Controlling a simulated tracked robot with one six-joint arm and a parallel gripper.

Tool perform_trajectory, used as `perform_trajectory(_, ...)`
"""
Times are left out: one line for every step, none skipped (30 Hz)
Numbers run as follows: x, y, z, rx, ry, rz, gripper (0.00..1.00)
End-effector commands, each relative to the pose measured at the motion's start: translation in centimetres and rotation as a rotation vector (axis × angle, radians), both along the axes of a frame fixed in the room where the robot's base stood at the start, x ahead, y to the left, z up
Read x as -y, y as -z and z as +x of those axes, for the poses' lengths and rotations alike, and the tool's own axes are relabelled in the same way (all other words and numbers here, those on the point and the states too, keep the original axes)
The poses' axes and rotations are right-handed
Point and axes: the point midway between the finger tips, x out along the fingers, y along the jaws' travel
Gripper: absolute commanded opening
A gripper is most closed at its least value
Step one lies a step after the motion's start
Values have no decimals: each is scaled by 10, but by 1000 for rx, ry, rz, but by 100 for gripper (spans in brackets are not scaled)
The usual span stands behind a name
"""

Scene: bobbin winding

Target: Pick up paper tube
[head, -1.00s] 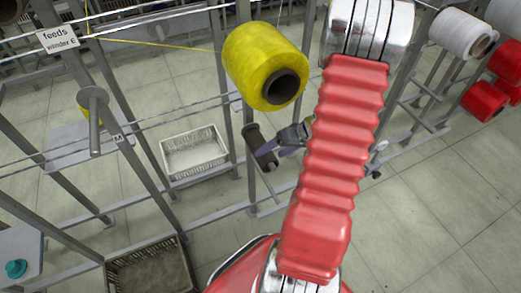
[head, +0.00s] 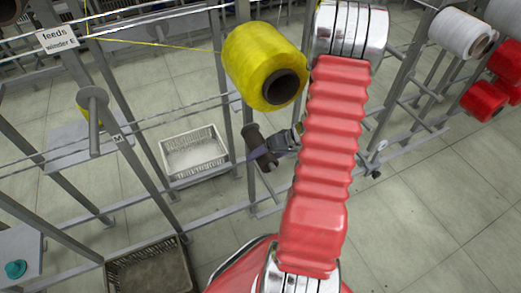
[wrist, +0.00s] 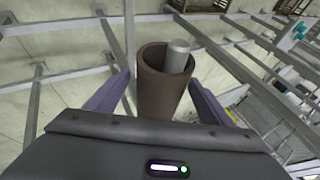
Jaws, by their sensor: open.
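The paper tube (wrist: 158,92) is brown and hollow. In the wrist view it sits around a grey metal peg (wrist: 178,55), whose end shows inside the tube's mouth. My gripper (wrist: 159,97) is open, with one purple finger on each side of the tube; whether either finger touches it I cannot tell. In the head view the tube (head: 254,138) is a small dark cylinder on the rack below the yellow bobbin. My gripper (head: 262,152) is beside it there, partly hidden by the tube and my red arm.
A large yellow bobbin (head: 250,60) hangs on the rack just above the tube. A white basket (head: 195,155) stands left of it, and a brown crate (head: 150,272) lower left. White and red bobbins are at upper right.

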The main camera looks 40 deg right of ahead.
Motion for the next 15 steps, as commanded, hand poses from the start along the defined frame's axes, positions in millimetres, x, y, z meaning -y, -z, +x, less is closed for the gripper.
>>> perform_trajectory(0, 0, 0, 0, 0, 0, 75)
perform_trajectory(0, 0, 0, 0, 0, 0, 75)
perform_trajectory(0, 0, 0, 0, 0, 0, 75)
perform_trajectory(0, 0, 0, 0, 0, 0, 75)
perform_trajectory(0, 0, 0, 0, 0, 0, 75)
perform_trajectory(0, 0, 0, 0, 0, 0, 75)
perform_trajectory(0, 0, 0, 0, 0, 0, 74)
perform_trajectory(0, 0, 0, 0, 0, 0, 72)
perform_trajectory(0, 0, 0, 0, 0, 0, 69)
perform_trajectory(0, 0, 0, 0, 0, 0, 67)
perform_trajectory(0, 0, 0, 0, 0, 0, 65)
perform_trajectory(0, 0, 0, 0, 0, 0, 62)
perform_trajectory(0, 0, 0, 0, 0, 0, 60)
perform_trajectory(0, 0, 0, 0, -1, 0, 58)
perform_trajectory(0, 0, 0, 0, -1, 0, 55)
